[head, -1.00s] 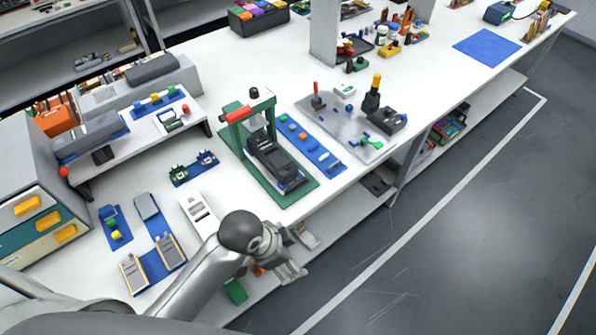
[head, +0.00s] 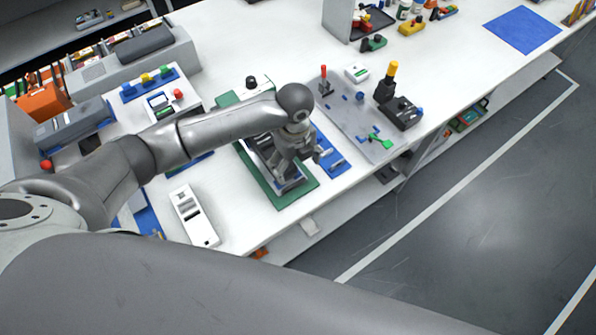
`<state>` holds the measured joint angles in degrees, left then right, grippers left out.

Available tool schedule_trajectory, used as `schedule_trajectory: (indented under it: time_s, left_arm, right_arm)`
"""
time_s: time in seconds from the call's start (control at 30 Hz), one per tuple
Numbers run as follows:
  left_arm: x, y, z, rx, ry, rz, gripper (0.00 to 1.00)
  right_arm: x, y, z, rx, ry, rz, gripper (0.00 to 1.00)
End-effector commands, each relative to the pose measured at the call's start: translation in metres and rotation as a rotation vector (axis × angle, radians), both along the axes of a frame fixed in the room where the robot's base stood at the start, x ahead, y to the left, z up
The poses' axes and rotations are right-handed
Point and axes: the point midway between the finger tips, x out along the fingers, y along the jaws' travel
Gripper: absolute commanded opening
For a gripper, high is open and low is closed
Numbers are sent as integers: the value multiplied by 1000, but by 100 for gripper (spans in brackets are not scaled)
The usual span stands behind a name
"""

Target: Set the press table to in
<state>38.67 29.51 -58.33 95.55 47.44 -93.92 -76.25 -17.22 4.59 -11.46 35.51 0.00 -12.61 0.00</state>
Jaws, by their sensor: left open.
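The press stands on a green base plate (head: 308,188) in the middle of the bench. Its dark press table (head: 290,184) lies along the plate and reaches toward the bench's front edge. My left arm crosses over the press and hides most of its frame and its handle. My left gripper (head: 301,165) is open, pointing down over the front part of the press table. I cannot tell whether its fingers touch the table. My right gripper is not in view.
A blue strip (head: 332,153) lies right of the press. A white device (head: 194,215) lies to the left. The bench's front edge is close to the press.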

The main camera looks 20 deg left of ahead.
Motion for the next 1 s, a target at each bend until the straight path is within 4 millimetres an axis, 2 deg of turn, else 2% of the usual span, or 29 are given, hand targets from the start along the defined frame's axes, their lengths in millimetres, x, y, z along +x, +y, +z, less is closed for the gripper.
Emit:
schedule_trajectory:
  time_s: [0.3,0.5,0.67,0.9,0.93,1.0]
  left_arm:
    - [-1,0,-59,1,2,3,83]
    - [-1,0,-83,0,-1,2,83]
    - [-1,0,-91,0,-2,2,83]
    - [0,0,-92,0,-4,2,83]
    - [0,0,-92,0,-4,2,81]
    - [0,0,-92,0,-4,2,72]
  right_arm:
    - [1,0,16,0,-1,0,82]
    - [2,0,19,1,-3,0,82]
    - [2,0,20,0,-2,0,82]
    - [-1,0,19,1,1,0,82]
    - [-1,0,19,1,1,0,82]
    - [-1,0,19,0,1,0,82]
